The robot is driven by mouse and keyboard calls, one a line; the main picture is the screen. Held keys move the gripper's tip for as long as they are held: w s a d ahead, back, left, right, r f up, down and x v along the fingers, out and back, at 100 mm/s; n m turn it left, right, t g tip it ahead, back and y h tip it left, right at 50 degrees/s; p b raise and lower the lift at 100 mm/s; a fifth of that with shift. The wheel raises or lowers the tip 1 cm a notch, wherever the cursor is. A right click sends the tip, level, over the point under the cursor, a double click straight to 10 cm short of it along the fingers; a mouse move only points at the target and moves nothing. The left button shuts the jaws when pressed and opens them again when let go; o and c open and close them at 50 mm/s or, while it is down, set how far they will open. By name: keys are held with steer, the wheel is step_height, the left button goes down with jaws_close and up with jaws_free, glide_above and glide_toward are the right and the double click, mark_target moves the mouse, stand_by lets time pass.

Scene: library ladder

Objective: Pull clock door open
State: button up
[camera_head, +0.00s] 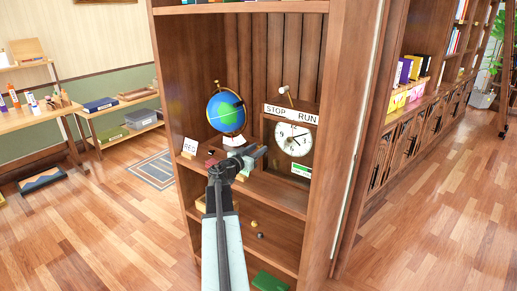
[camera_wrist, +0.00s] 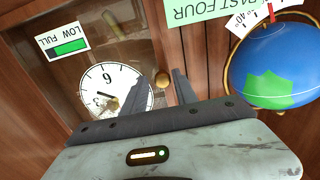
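The clock (camera_head: 290,139) is set in the wooden bookcase, with a white round dial and a dark-framed door that looks closed. The dial (camera_wrist: 115,88) appears upside down in the wrist view, behind glass. A small round brass-coloured knob (camera_wrist: 162,80) shows between my fingertips, near the dial's edge; I cannot tell whether they touch it. My gripper (camera_head: 257,155) reaches into the shelf just left of the clock. In the wrist view its two dark fingers (camera_wrist: 160,88) stand apart. The gripper hides part of the door's left side in the head view.
A globe (camera_head: 226,112) stands just left of my gripper, close to it. A "STOP RUN" sign (camera_head: 291,114) is above the dial. A "LOW FULL" label (camera_wrist: 63,43) is on the clock. Bookcase uprights flank the shelf. The wooden floor (camera_head: 130,220) at left is open.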

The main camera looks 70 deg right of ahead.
jaws_close()
steer(key=shift+s, duration=0.15)
stand_by(0.9)
